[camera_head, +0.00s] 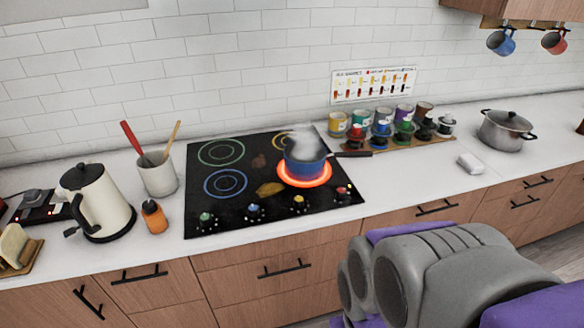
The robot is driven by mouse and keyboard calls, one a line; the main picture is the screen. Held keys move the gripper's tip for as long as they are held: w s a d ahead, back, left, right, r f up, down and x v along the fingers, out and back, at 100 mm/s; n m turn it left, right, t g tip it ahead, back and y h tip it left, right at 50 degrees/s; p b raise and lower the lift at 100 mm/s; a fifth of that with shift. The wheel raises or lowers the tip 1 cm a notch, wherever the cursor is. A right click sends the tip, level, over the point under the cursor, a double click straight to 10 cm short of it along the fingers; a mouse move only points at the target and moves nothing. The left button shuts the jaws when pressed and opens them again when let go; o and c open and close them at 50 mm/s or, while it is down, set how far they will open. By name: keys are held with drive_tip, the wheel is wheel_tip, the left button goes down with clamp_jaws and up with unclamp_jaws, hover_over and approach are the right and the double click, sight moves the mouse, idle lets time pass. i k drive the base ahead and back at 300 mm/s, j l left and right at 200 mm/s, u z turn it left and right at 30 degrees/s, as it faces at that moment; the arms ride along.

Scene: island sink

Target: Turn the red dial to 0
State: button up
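The red dial (342,192) is the rightmost knob along the front edge of the black cooktop (230,209). Its setting is too small to read. The front right burner (304,181) glows red under a blue pot (305,163), and steam rises from the pot. Green, blue and yellow dials stand in a row left of the red one. My arm's grey and purple links fill the lower right, in front of the drawers. My gripper cannot be made out in this view.
A cream kettle (98,203), an orange bottle (154,217) and a utensil crock (157,176) stand left of the cooktop. Several coloured jars (381,129) and a grey pot (506,130) are on the right.

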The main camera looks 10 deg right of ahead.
sight(341, 192)
drive_tip(key=i+l+z, duration=0.15)
drive_tip(key=i+l, duration=0.2)
drive_tip(key=l, duration=0.15)
drive_tip(key=i+l+z, duration=0.2)
drive_tip(key=i+l, duration=0.15)
drive_tip(key=l, duration=0.1)
